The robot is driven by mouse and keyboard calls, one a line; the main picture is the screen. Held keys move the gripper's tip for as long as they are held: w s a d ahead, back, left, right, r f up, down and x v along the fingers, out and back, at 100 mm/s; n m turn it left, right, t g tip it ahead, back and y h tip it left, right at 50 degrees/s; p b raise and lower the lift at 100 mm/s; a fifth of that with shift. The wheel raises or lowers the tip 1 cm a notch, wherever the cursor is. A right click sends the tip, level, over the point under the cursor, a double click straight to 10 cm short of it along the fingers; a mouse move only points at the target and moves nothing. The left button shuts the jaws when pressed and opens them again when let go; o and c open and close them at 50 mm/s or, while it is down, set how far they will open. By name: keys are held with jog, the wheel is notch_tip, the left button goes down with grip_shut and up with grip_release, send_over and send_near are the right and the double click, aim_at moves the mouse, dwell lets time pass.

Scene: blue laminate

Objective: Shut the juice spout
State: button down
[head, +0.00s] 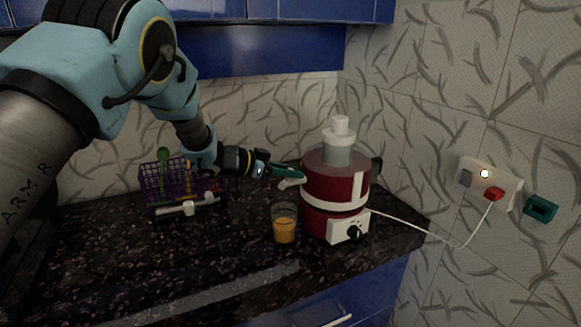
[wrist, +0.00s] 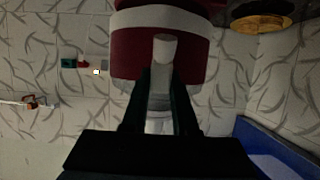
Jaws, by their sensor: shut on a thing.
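The juicer (head: 331,190) is dark red with a white band and stands upright on the counter. Its white spout (head: 291,182) sticks out from its left side. My gripper (head: 287,172) is at the spout, its dark fingers closed around it. In the wrist view the white spout (wrist: 162,50) lies between the fingertips of my gripper (wrist: 160,72), against the red body. Whether the spout is open or shut cannot be told. A glass (head: 285,226) partly filled with orange juice stands on the counter below the spout.
A purple basket (head: 166,184) with utensils stands at the left, with a white item (head: 187,207) in front. The juicer's white cord (head: 438,240) runs to a lit wall socket (head: 490,181). The front left counter (head: 150,265) is clear.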

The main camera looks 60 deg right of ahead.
jog(key=c, duration=0.7)
grip_release()
jog(key=shift+w+a, duration=0.1)
jog(key=b+v, duration=0.4)
jog(key=v, duration=0.6)
jog(key=shift+w+a+r, duration=0.1)
jog(key=shift+a+r, duration=0.05)
jog(key=shift+a, duration=0.1)
